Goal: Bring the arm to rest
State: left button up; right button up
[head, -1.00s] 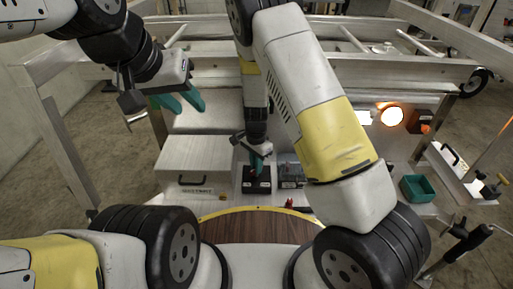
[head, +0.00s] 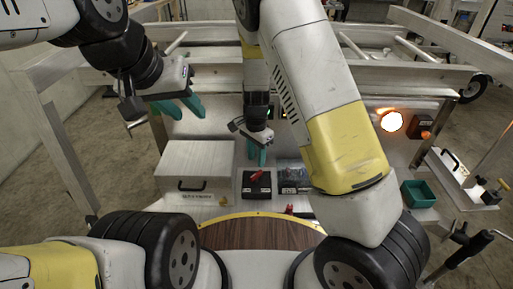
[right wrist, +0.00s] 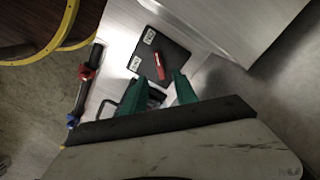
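My left gripper (head: 184,106) hangs at the upper left of the head view, with its two green fingers apart and nothing between them. My right gripper (head: 257,150) is above the work surface in the middle of the head view. In the right wrist view its green fingers (right wrist: 153,92) are spread, with nothing held between them. Beyond the fingertips lies a dark flat box (head: 257,185) with a red part (head: 257,175) on top. The red part also shows in the right wrist view (right wrist: 159,66).
A white case (head: 197,165) with a black handle stands left of the dark box. A second dark box (head: 293,177) is at its right. A green bin (head: 418,193) stands at the right. Aluminium trailer rails (head: 330,66) cross behind. A glowing lamp (head: 392,122) is at the right.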

jog(key=shift+r, duration=0.3)
jog(key=s+d+r+n+t+y, duration=0.1)
jog(key=s+d+r+n+y, duration=0.15)
jog(key=r, duration=0.75)
jog(key=s+d+r+n+t+y, duration=0.15)
jog(key=s+d+r, duration=0.25)
jog(key=r, duration=0.7)
jog(key=s+d+r+n+t+h, duration=0.1)
jog(key=s+d+r+n+t, duration=0.1)
jog(key=s, duration=0.5)
jog(key=s+d+r+n+t, duration=0.1)
jog(key=s+d+r+n, duration=0.2)
jog(key=s+d+r, duration=0.3)
jog(key=shift+s+d+r+n+t+h, duration=0.25)
jog(key=shift+s+r+n+t+h, duration=0.15)
jog(key=shift+r, duration=0.4)
